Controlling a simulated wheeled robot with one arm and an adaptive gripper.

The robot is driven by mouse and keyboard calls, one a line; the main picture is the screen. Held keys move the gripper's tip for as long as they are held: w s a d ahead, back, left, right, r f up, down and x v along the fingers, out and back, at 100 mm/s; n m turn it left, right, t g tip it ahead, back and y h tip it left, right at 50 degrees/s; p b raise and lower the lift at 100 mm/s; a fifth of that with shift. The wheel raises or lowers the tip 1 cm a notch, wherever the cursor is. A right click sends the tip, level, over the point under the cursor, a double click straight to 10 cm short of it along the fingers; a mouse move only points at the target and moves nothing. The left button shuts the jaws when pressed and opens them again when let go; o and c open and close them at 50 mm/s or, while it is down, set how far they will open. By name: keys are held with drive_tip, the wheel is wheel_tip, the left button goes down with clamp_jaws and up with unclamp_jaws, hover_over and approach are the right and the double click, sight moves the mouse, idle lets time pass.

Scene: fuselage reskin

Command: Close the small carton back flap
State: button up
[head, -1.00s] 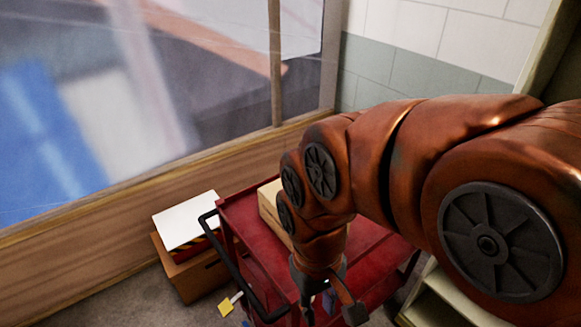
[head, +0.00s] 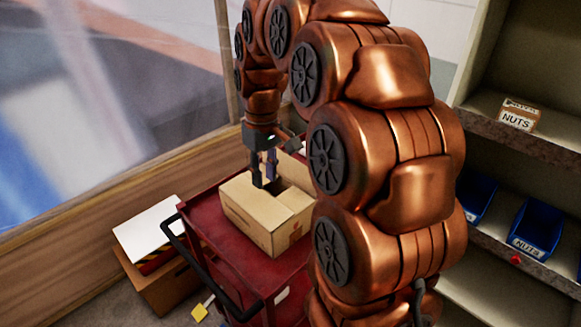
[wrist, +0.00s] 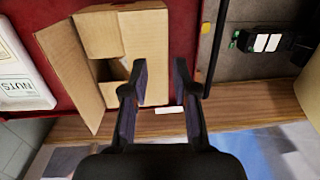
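The small carton (head: 262,222) stands on the red cart in the head view, its front top panel lying flat. A dark gap shows in its top, and an upright flap (head: 292,169) rises at the far side, partly behind my arm. In the wrist view the carton (wrist: 146,40) has a flap (wrist: 68,72) sticking outward on the left and a dark opening beside it. My gripper (head: 264,182) points down over the carton's top near the gap. Its two fingers (wrist: 163,80) are apart with nothing between them. Whether a fingertip touches the carton I cannot tell.
The red cart (head: 212,213) has a black handle (head: 190,255) on its left. A brown box (head: 165,285) with a white panel stands on the floor beside it. Shelves with a NUTS box (head: 518,115) and blue bins (head: 536,226) are at the right. A wooden-framed window wall is behind.

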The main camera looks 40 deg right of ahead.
hover_over(290, 172)
wheel_tip(290, 172, down, 2)
drive_tip(key=shift+w+d+f+p, duration=0.1)
drive_tip(key=shift+f+p, duration=0.4)
drive_tip(key=shift+f, duration=1.45)
drive_tip(key=shift+w+f+p, duration=0.1)
drive_tip(key=shift+f+p, duration=0.35)
drive_tip(key=shift+f, duration=1.5)
drive_tip(key=shift+c, duration=0.2)
drive_tip(key=shift+t, duration=0.3)
clamp_jaws()
